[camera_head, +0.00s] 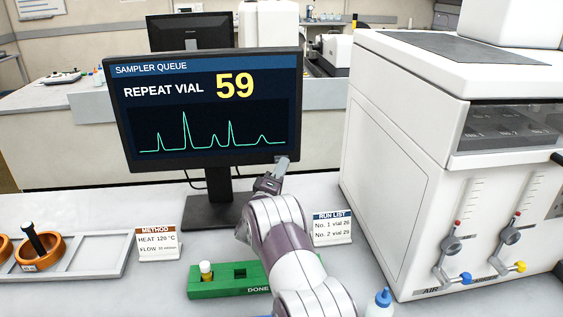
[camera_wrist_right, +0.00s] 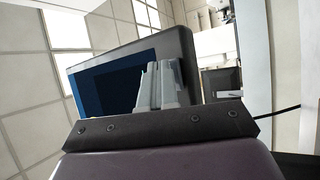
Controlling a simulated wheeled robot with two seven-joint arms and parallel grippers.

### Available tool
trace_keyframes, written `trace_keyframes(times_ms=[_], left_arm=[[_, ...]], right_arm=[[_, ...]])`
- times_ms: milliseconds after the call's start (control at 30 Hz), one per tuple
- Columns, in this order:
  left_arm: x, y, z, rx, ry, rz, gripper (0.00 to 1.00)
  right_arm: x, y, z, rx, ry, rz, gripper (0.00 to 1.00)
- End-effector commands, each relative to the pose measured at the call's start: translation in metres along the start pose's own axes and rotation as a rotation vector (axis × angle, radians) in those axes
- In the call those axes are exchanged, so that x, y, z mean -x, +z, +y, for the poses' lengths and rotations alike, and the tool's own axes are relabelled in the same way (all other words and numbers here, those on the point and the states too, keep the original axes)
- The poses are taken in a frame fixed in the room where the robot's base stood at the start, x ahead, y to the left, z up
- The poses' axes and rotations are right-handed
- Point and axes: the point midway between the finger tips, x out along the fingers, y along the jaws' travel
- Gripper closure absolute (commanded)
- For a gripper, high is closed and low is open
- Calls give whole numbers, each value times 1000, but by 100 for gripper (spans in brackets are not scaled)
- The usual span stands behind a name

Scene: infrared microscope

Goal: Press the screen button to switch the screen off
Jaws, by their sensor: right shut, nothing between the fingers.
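The screen (camera_head: 205,110) stands upright on a black stand (camera_head: 212,210) and is lit, showing "SAMPLER QUEUE", "REPEAT VIAL 59" and a green trace. My right gripper (camera_head: 282,164) is shut and empty, with its tips at the lower right corner of the screen's frame. I cannot tell whether they touch it. The screen button is not distinguishable; the gripper covers part of that corner. In the right wrist view the shut fingers (camera_wrist_right: 160,72) overlap the tilted-looking screen (camera_wrist_right: 105,80). My left gripper is not in view.
A white instrument (camera_head: 390,150) with valves stands close on the right. A green vial rack (camera_head: 205,290), a METHOD card (camera_head: 158,243), a RUN LIST card (camera_head: 332,229) and a grey tray (camera_head: 100,262) are on the bench. A blue-capped bottle (camera_head: 380,303) is at the front.

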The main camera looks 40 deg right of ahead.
Motion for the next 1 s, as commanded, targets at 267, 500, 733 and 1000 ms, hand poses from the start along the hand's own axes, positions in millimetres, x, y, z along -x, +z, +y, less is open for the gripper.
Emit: trace_keyframes(times_ms=[267, 500, 733, 1000], left_arm=[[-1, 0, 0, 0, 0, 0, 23], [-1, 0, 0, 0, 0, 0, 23], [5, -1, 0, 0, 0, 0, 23], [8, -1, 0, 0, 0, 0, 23]], right_arm=[[-2, -1, -1, 0, -1, 0, 100], [-2, -1, -1, 0, 0, 0, 100], [5, 2, 4, -1, -2, 0, 100], [13, 7, 7, -1, 0, 0, 100]])
